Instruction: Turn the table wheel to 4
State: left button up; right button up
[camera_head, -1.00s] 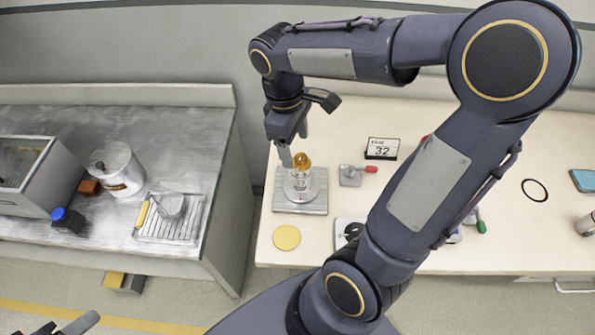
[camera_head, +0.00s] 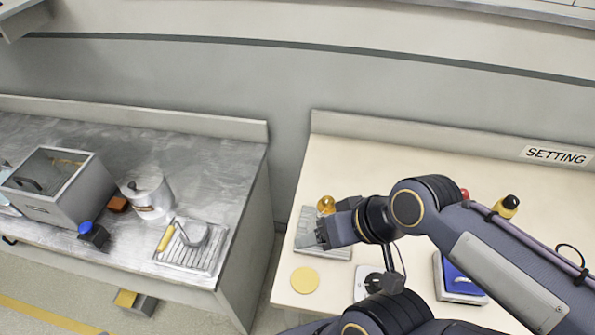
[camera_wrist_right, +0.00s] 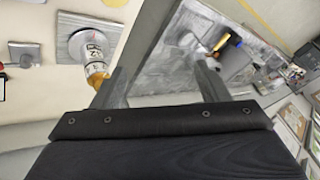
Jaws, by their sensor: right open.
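A silver, round fixture with an amber knob (camera_head: 326,204) stands on a grey plate (camera_head: 335,252) at the left end of the cream table. In the right wrist view, its silver body (camera_wrist_right: 88,47) bears dark marks, too small to read surely, and the amber knob (camera_wrist_right: 96,74) is near the left finger. My right gripper (camera_head: 312,232) is over the plate in front of the knob and hides most of the fixture. Its fingers (camera_wrist_right: 162,70) are apart with nothing between them. I cannot tell whether a finger touches the knob. My left gripper is out of view.
A yellow disc (camera_head: 305,280) and a white block with a black dial (camera_head: 367,285) lie in front. A blue-topped box (camera_head: 460,283) and a yellow-black item (camera_head: 507,206) are to the right, below a SETTING label (camera_head: 556,156). A metal counter (camera_head: 225,180) is at left.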

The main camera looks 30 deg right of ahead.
aim_at(371, 284)
jog(key=z, duration=2.1)
